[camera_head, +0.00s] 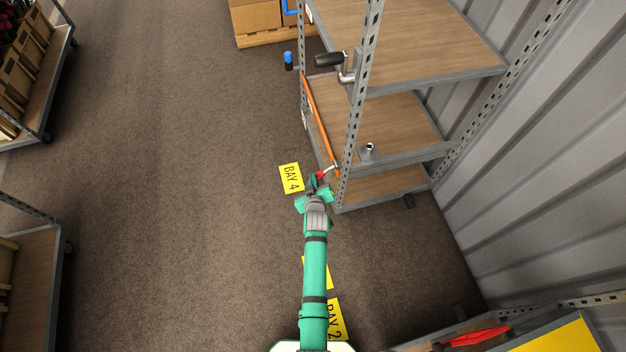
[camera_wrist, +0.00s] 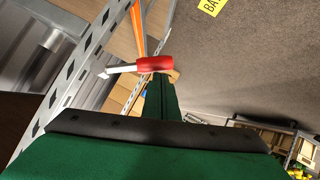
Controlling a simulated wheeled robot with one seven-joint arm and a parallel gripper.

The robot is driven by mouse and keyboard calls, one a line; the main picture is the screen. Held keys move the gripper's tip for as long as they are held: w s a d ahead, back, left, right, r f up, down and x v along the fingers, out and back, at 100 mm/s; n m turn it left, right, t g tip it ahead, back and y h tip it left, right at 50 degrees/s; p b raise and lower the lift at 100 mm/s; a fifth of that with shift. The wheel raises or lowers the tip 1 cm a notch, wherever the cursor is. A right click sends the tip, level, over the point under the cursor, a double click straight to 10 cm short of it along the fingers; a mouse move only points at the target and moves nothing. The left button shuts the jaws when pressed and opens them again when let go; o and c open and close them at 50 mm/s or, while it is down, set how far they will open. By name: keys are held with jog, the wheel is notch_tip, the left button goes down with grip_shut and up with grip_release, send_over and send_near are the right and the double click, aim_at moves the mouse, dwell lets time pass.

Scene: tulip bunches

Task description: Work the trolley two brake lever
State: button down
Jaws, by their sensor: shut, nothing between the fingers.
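The brake lever has a red grip (camera_wrist: 155,64) on a thin metal rod and sticks out from the perforated post of the shelved trolley (camera_head: 358,95). In the head view the lever's red end (camera_head: 321,175) shows low on that post, beside my gripper (camera_head: 318,182). In the wrist view my dark green fingers (camera_wrist: 160,82) are shut with nothing between them. Their tips are right at the red grip and partly overlap it in the picture. I cannot tell whether they touch it. No trolley number is readable.
An orange bar (camera_head: 319,122) runs along the trolley's side. A black-handled crank (camera_head: 328,60) juts out higher up. A yellow BAY 4 mark (camera_head: 290,178) lies on the floor. Other trolleys stand at left, and a red object (camera_head: 478,336) shows at bottom right. The floor at left centre is clear.

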jog(key=shift+s+f, duration=0.1)
jog(key=s+a+r, duration=0.2)
jog(key=s+r, duration=0.6)
jog(key=s, duration=0.2)
jog(key=shift+a, duration=0.4)
jog(key=shift+s, duration=0.1)
jog(key=s+m, duration=0.1)
jog(key=s, duration=1)
jog(key=s+d+r+m+t, duration=0.3)
jog(key=s+r+m, duration=0.1)
jog(key=s+r, duration=1.4)
jog(key=s, duration=0.5)
jog(key=shift+r+t, duration=0.3)
jog(key=shift+r, duration=0.1)
jog(key=shift+w, duration=0.15)
